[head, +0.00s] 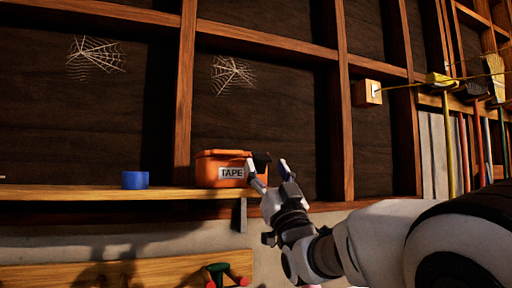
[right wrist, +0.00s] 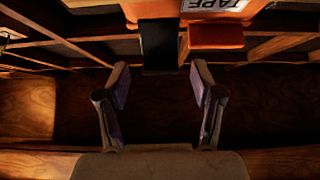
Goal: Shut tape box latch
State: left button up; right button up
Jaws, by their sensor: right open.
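The orange tape box (head: 206,172) sits on the wooden shelf, its white TAPE label facing out and its lid looking down. A black latch flap (head: 262,159) sticks out at its right end. In the right wrist view the black flap (right wrist: 158,48) lies just ahead of the fingertips, between their lines, beside an orange block (right wrist: 216,37). My right gripper (head: 268,168) is open, at the box's right end; in the right wrist view its fingers (right wrist: 160,78) are apart with nothing between them. Contact with the flap cannot be told. My left gripper is out of view.
Wall studs and dark panels with cobwebs (head: 232,74) are behind. A wooden block (head: 366,93) with a yellow cord and several long-handled tools are at the right.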

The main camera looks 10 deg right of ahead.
jog(key=shift+w+a+r+p, duration=0.1)
jog(key=shift+w+r+p, duration=0.2)
jog(key=shift+r, duration=0.5)
